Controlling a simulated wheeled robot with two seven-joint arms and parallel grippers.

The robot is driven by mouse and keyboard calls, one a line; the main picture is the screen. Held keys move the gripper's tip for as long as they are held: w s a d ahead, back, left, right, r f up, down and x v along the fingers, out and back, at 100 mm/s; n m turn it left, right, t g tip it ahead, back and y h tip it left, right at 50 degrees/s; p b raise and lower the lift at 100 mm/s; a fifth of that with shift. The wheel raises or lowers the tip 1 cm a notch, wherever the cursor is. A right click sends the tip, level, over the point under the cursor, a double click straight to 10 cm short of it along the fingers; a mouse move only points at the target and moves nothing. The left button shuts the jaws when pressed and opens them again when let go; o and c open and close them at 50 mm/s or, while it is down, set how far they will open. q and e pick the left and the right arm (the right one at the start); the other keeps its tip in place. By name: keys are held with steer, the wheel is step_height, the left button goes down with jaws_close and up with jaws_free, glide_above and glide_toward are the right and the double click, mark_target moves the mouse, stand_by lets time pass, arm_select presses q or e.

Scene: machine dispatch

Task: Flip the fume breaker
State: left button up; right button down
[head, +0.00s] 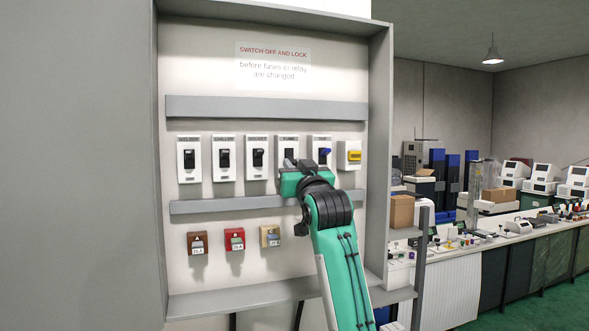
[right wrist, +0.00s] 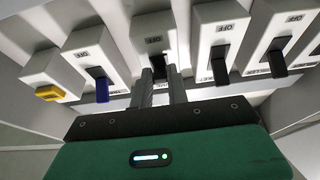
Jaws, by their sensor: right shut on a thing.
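The fume breaker (head: 289,146) is a white upright box, fourth from the left in the breaker row of the wall cabinet. My right gripper (head: 291,163) reaches it from below and hides its lower part. In the right wrist view the fume breaker (right wrist: 151,24) stands at the centre, and my right gripper (right wrist: 161,78) has both fingers closed around its dark lever. The lever is mostly hidden between the fingers, so its exact position is hard to tell. My left gripper is not in view.
Black-lever breakers (head: 224,172) stand to the left. A blue-lever breaker (head: 325,151) and a yellow-handled box (head: 354,156) stand close on the right. Brown, red (head: 235,239) and tan small boxes hang below. A shelf (head: 250,300) and side walls bound the cabinet.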

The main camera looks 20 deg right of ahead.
mark_target(290, 157)
steer(key=g, duration=0.1)
steer(key=r+g, duration=0.1)
steer(key=shift+s+r+g, duration=0.2)
steer(key=shift+r+g, duration=0.05)
steer(key=shift+g, duration=0.15)
steer(key=r+g, duration=0.1)
steer(key=g, duration=0.1)
steer(key=shift+r+g, duration=0.1)
steer(key=shift+g, duration=0.2)
steer(key=shift+w+r+g, duration=0.1)
steer(key=shift+r+g, duration=0.25)
steer(key=shift+g, duration=0.6)
steer(key=shift+w+r+g, duration=0.1)
steer(key=shift+r+g, duration=0.25)
steer(key=shift+g, duration=0.6)
steer(key=c, duration=1.4)
jaws_free()
steer(key=shift+o, duration=0.2)
steer(key=shift+s+r+b, duration=0.1)
steer(key=shift+s+b, duration=0.15)
steer(key=shift+b, duration=0.05)
steer(key=b+v, duration=0.6)
steer(key=v, duration=0.7)
steer(key=shift+a+r+b, duration=0.15)
steer(key=shift+r+b, duration=0.1)
steer(key=shift+b, duration=0.05)
